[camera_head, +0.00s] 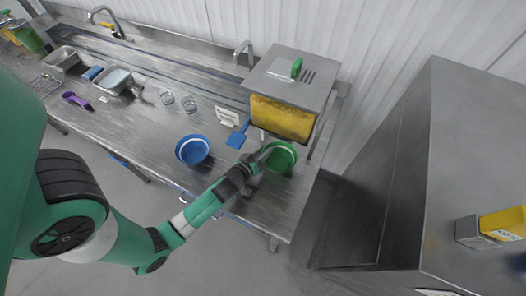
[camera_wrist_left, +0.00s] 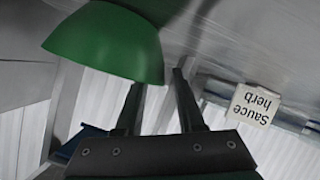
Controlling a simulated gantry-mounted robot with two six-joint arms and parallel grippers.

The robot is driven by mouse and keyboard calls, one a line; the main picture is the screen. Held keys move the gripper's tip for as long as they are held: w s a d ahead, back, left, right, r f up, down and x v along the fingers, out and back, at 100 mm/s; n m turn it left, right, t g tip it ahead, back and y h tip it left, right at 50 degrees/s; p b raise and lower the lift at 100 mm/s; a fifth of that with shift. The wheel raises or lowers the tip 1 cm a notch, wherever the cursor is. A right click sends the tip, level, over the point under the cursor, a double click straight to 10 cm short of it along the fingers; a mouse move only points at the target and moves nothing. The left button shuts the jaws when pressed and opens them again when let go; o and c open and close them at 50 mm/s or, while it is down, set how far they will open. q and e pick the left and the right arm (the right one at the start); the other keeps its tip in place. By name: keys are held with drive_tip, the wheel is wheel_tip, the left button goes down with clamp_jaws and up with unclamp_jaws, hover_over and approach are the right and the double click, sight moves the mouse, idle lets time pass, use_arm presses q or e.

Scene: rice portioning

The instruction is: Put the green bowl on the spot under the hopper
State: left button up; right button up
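The green bowl (camera_head: 283,160) sits upright at the right end of the steel counter, just in front of and below the hopper (camera_head: 290,78) with its yellow front. My left gripper (camera_head: 266,153) is at the bowl's left edge. In the left wrist view the left gripper's two fingers (camera_wrist_left: 160,78) stand apart, with the edge of the green bowl (camera_wrist_left: 105,42) at their tips. I cannot tell whether they touch it. The spot under the hopper is not clearly visible. My right gripper is not in view.
A blue bowl (camera_head: 193,150) stands left of my gripper. A blue scoop-like item (camera_head: 238,135) and a label card (camera_head: 227,116) are near the hopper. Clear glasses (camera_head: 188,103) stand farther left. A tall steel cabinet (camera_head: 440,150) is at the right.

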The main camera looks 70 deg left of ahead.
use_arm(q)
drive_tip(key=shift+r, duration=0.1)
drive_tip(key=shift+s+d+r, duration=0.1)
drive_tip(key=v, duration=1.1)
drive_tip(key=shift+s+d+r+b, duration=0.2)
drive_tip(key=shift+s+b, duration=0.05)
drive_tip(key=shift+b, duration=0.1)
